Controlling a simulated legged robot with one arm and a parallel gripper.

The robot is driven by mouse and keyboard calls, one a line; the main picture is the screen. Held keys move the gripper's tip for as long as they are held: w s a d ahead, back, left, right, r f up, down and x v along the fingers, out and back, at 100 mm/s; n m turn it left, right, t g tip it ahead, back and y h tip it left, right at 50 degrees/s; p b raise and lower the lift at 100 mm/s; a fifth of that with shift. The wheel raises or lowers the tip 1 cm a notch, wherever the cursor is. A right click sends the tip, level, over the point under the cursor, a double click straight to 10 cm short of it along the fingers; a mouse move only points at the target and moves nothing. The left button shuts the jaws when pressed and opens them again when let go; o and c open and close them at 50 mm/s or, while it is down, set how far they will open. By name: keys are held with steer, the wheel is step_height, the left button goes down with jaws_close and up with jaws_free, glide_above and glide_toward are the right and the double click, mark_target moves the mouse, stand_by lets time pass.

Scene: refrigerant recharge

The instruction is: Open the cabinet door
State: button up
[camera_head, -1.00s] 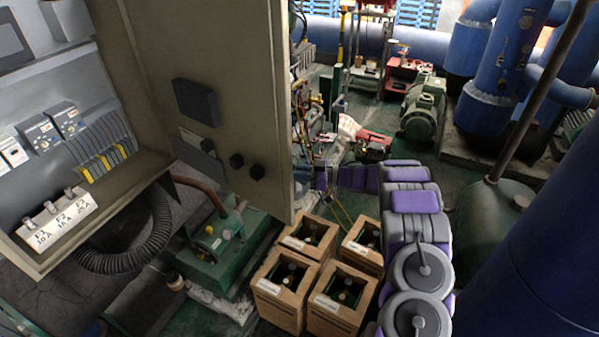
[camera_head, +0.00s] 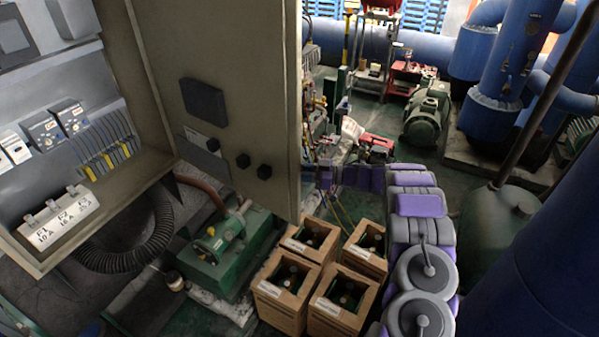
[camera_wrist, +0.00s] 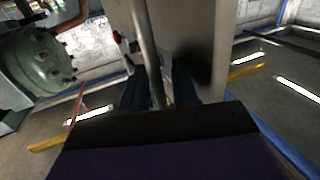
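The beige cabinet door (camera_head: 222,100) stands open in the head view, swung out on the right side of the grey cabinet (camera_head: 40,75). Its inner face shows a dark box and black knobs. My gripper is at the door's free edge, mostly hidden behind it in the head view; my purple and grey arm reaches there from the lower right. In the wrist view my gripper (camera_wrist: 160,92) has two dark fingers apart, with a grey vertical bar (camera_wrist: 148,50) between them. A grey door panel (camera_wrist: 200,45) is close on the right. Contact with the bar cannot be told.
Several open cardboard boxes (camera_head: 282,308) stand on the floor below the door. A green machine (camera_head: 225,250) is under the cabinet. A large blue pipe (camera_head: 540,260) is close on the right.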

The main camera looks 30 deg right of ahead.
steer(key=shift+d, duration=0.25)
steer(key=shift+s+d+f, duration=0.1)
steer(key=shift+s+d, duration=0.05)
steer(key=shift+d, duration=0.2)
steer(key=b+v, duration=0.1)
steer(key=v, duration=1.5)
steer(key=shift+s+d, duration=0.25)
steer(key=shift+d, duration=0.1)
